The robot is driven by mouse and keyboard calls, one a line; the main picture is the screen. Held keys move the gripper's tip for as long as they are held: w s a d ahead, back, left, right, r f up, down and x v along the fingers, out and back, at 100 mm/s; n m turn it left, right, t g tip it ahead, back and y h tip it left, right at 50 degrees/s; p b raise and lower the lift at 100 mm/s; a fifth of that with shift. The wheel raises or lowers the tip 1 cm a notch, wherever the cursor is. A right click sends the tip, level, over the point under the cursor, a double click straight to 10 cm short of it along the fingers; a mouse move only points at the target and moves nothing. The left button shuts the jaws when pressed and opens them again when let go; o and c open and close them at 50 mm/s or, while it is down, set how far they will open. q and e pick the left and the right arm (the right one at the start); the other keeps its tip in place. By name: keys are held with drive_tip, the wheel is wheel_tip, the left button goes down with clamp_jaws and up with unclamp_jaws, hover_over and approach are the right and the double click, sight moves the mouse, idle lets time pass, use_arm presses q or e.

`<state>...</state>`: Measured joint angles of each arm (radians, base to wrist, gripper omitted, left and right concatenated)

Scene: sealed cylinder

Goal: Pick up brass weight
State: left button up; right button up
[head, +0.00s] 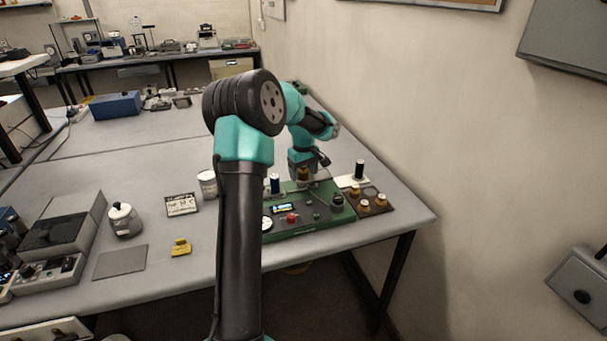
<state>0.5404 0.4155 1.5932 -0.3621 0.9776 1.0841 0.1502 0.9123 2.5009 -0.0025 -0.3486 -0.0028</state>
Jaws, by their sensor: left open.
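My left gripper (304,178) points down over the green apparatus, and its jaws are open. A brass-coloured piece (303,173) shows at the jaws; it is small, and I cannot tell whether the fingers touch it. Several brass weights sit on a brown board at the right of the apparatus: one at the right (381,201), one at the front (364,206) and one at the back (354,190). The gripper is to the left of this board and higher. My arm hides part of the apparatus's left side. My right gripper is out of view.
The green apparatus (310,212) has a display, a red button and a black knob. The wall is close on the right.

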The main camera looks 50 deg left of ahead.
use_arm(q)
drive_tip(key=c, duration=1.3)
drive_tip(key=shift+o, duration=0.2)
drive_tip(key=shift+r, duration=0.1)
drive_tip(key=shift+r, duration=1.55)
drive_tip(key=shift+s+d+r, duration=0.15)
drive_tip(key=shift+d+r, duration=0.05)
drive_tip(key=s+d+r, duration=0.1)
drive_tip(key=s+d, duration=0.8)
drive_tip(key=d, duration=0.3)
drive_tip(key=shift+s+d+r, duration=0.15)
drive_tip(key=shift+d+r, duration=0.05)
drive_tip(key=shift+d, duration=0.05)
